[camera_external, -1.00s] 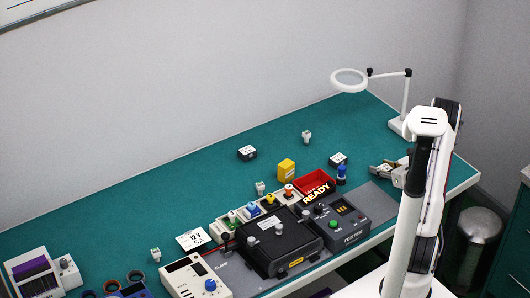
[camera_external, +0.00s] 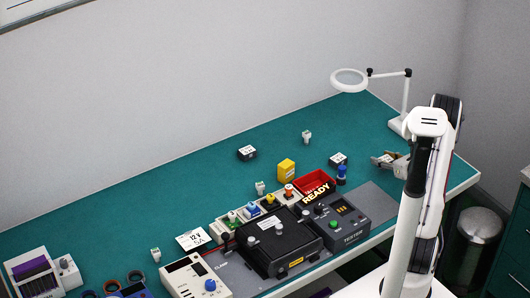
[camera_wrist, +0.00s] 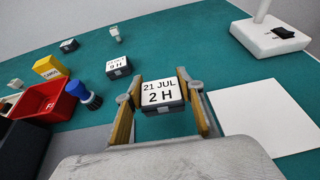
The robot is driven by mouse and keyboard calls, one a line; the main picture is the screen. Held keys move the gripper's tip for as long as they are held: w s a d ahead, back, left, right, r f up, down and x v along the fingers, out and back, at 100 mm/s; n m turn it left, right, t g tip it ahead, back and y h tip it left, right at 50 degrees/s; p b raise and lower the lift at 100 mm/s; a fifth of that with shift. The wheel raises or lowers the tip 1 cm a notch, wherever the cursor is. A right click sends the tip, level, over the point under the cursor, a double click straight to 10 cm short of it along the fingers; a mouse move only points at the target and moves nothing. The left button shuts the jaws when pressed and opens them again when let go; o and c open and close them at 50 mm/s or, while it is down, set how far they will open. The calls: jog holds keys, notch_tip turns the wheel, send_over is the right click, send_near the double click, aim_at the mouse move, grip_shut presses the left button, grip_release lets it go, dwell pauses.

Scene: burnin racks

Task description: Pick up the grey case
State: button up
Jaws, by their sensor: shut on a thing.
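The grey case (camera_wrist: 163,106) has a white label reading "21 JUL 2 H". In the wrist view it sits between the two fingers of my gripper (camera_wrist: 160,110), which is shut on it, with a finger against each side. In the external view my gripper (camera_external: 388,162) is at the right part of the green table, and the case in it is small and partly hidden. A similar dark case with a white label (camera_wrist: 117,66) lies ahead and to the left in the wrist view, and another dark case (camera_wrist: 69,46) lies farther back.
A red bin (camera_external: 313,181), a blue-topped part (camera_external: 342,174) and a yellow box (camera_external: 286,170) stand left of my gripper. A magnifier lamp (camera_external: 350,80) stands at the back right. A white sheet (camera_wrist: 255,122) lies right of my gripper.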

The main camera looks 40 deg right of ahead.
aim_at(384, 157)
jog(key=shift+r, duration=3)
jog(key=shift+w+a, duration=0.3)
jog(key=shift+w, duration=0.2)
jog(key=w+a+n+g+y, duration=0.1)
jog(key=w+a+n+y, duration=0.2)
jog(key=w+a, duration=1.15)
jog(key=w+a+n+y, duration=0.25)
jog(key=w+a, duration=0.85)
jog(key=a, duration=0.6)
jog(key=a+n+g+y, duration=0.3)
jog(key=a+n+y, duration=0.1)
jog(key=a, duration=4)
jog(key=shift+s+a+r, duration=0.15)
jog(key=shift+s+a, duration=0.25)
